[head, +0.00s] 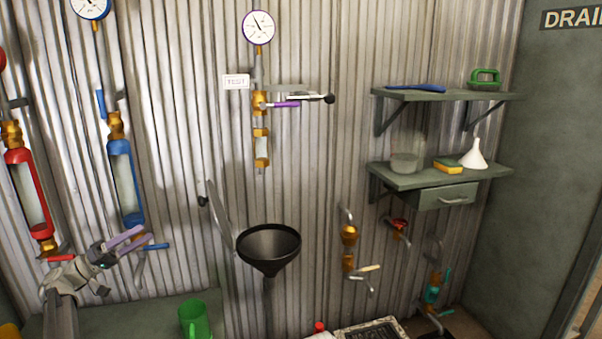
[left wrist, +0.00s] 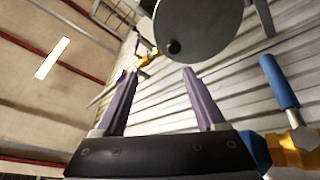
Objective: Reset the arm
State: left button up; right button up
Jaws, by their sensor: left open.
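My left gripper (head: 142,236) is at the lower left in the head view, in front of the corrugated wall beside the blue-framed sight glass (head: 120,180). Its two purple fingers point right and are spread apart. In the left wrist view, the open fingers (left wrist: 160,72) have nothing between their tips. A grey round plate with a black knob (left wrist: 205,25) shows beyond them, and a blue handle (left wrist: 279,82) on a brass fitting (left wrist: 302,140) is close on the right. My right gripper is in neither view.
A black funnel (head: 268,262) stands right of the gripper, with a green mug (head: 194,320) on the bench below. A red sight glass (head: 30,195) is at far left. A purple-handled valve (head: 283,104) hangs under a gauge (head: 258,27). Two shelves (head: 450,95) are at right.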

pick_arm(q)
jog(key=s+d+f+g+y+p, duration=0.2)
jog(key=d+g+p, duration=0.15)
jog(key=d, duration=0.65)
jog(key=s+d+f+g+y+p, duration=0.2)
jog(key=d+g+p, duration=0.15)
jog(key=d, duration=0.65)
jog(key=s+d+f+g+y+p, duration=0.15)
jog(key=d+p, duration=0.25)
jog(key=d, duration=0.7)
jog(key=s+d+f+m+g+y+p, duration=0.15)
jog(key=s+d+g+y+p, duration=0.25)
jog(key=s+d+y+p, duration=0.6)
jog(key=s+a+r+y+p, duration=0.1)
jog(key=s+y, duration=0.1)
jog(key=s, duration=0.3)
jog(key=s+a+r+m+y+p, duration=0.1)
jog(key=s+a+y+p, duration=0.1)
jog(key=s, duration=0.4)
jog(key=shift+s+a+t+y, duration=0.25)
jog(key=shift+s+t+y, duration=0.1)
jog(key=shift+t, duration=0.1)
